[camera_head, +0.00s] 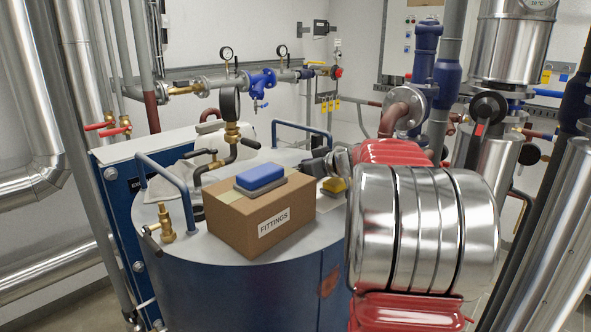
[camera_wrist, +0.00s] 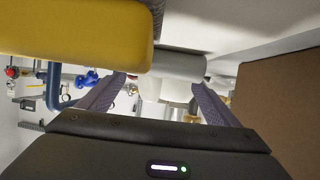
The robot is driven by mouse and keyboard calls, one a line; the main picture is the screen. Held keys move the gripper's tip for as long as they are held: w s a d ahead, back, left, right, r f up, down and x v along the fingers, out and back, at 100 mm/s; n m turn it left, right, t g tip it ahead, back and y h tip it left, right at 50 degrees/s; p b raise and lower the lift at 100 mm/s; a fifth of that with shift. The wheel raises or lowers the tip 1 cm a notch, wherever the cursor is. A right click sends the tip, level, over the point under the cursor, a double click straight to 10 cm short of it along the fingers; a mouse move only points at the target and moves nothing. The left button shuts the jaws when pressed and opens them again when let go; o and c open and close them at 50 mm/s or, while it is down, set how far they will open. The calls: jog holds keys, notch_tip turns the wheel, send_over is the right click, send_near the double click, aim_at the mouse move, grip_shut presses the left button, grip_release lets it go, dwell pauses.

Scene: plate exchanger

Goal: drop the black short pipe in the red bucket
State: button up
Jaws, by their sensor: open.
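My gripper (camera_wrist: 159,82) is open, its two fingers apart in the wrist view. A short dark grey cylinder (camera_wrist: 181,66), probably the black short pipe, lies beyond the fingertips, partly hidden by a yellow object (camera_wrist: 85,32). It is not gripped, and I cannot tell its exact distance. In the head view my gripper (camera_head: 318,164) is above the tank top, right of the cardboard box, and the yellow object (camera_head: 333,185) shows just below it. I cannot make out the pipe in the head view. No red bucket is visible in either view; the red parts at right are my arm.
The FITTINGS box (camera_head: 262,215) stands on the tank top (camera_head: 190,250) with a blue sponge-like block (camera_head: 260,179) on it; its side (camera_wrist: 282,110) is close at right in the wrist view.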

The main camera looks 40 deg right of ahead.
jog(key=shift+s+r, duration=0.35)
jog(key=shift+s, duration=0.1)
jog(key=v, duration=1.1)
jog(key=shift+o, duration=0.4)
jog(key=shift+d, duration=0.1)
